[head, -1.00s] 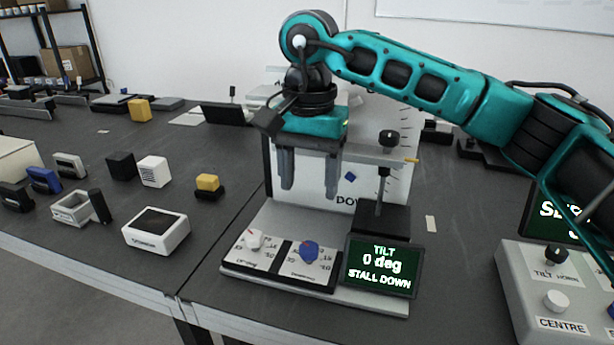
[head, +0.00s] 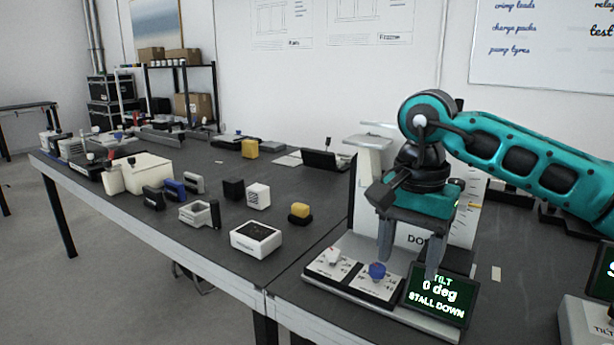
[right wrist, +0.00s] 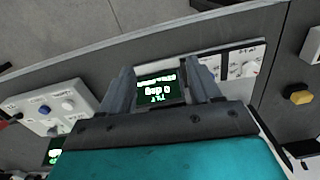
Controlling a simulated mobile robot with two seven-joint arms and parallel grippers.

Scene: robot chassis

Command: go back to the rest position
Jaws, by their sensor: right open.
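My right gripper (head: 408,255) is open and empty. It hangs fingers down in front of the tilt rig's upright white board (head: 472,215), above the base with a white knob (head: 332,254), a blue knob (head: 377,271) and a dark display (head: 440,294) reading "TILT 0 deg STALL DOWN". In the right wrist view the two fingers (right wrist: 161,92) stand apart with the display (right wrist: 160,88) between them in the picture. I cannot tell how far the fingertips are from the rig. My left gripper is not in view.
A white box with a dark top (head: 256,239), a yellow-and-black block (head: 300,212) and several small blocks lie on the dark table left of the rig. A grey control box (head: 585,325) stands at the right.

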